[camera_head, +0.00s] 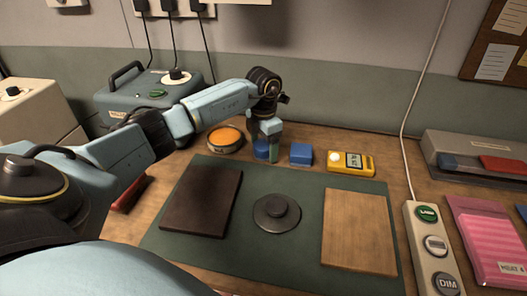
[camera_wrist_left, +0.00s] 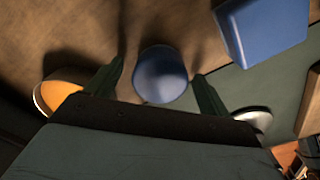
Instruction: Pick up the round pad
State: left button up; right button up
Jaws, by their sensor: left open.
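A round blue pad (camera_head: 261,149) sits on the wooden table at the back edge of the green mat, partly hidden by my left gripper (camera_head: 268,154). In the left wrist view the round blue pad (camera_wrist_left: 160,75) lies between the two open fingers, with a gap on each side. The gripper points down at it and is not closed on it. My right gripper is not in view.
A blue block (camera_head: 301,154) stands close on the right, with a yellow meter (camera_head: 351,163) beyond. An orange-topped round tin (camera_head: 226,139) is on the left.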

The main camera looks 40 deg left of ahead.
aim_at(264, 144)
pick_arm(q)
jog(key=shift+f, duration=0.2)
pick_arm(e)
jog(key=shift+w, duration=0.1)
pick_arm(q)
jog(key=c, duration=1.1)
